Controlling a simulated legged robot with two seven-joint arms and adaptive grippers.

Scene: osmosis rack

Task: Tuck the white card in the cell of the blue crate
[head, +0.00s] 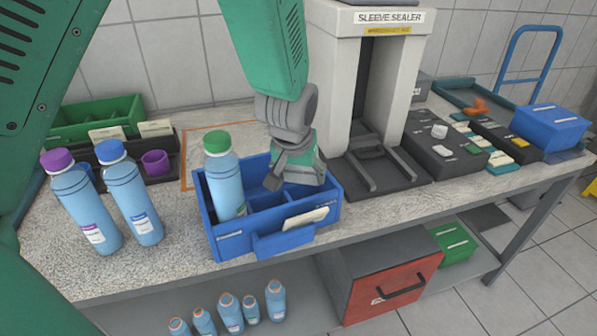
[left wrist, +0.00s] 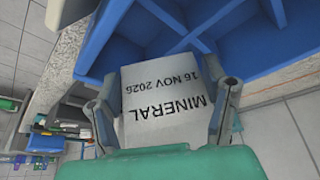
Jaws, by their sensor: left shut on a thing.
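The blue crate (head: 222,240) stands at the front of the counter, divided into cells. My left gripper (head: 295,180) reaches down over its right part. In the left wrist view the gripper (left wrist: 163,115) is shut on the white card (left wrist: 165,90), which reads MINERAL 16 NOV 2026. The crate's blue walls (left wrist: 205,25) show just beyond the card. In the head view a pale card (head: 305,218) shows tilted at the crate's front right wall; I cannot tell if it is the held one. The gripper's body hides part of the cells. My right gripper is not in view.
A green-capped bottle (head: 224,180) stands in the crate's left cell. Two blue bottles (head: 140,200) stand left of it. The sleeve sealer (head: 395,80) is behind right. A dark block (head: 440,150) and another blue box (head: 550,128) lie farther right. Small bottles (head: 229,312) are below.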

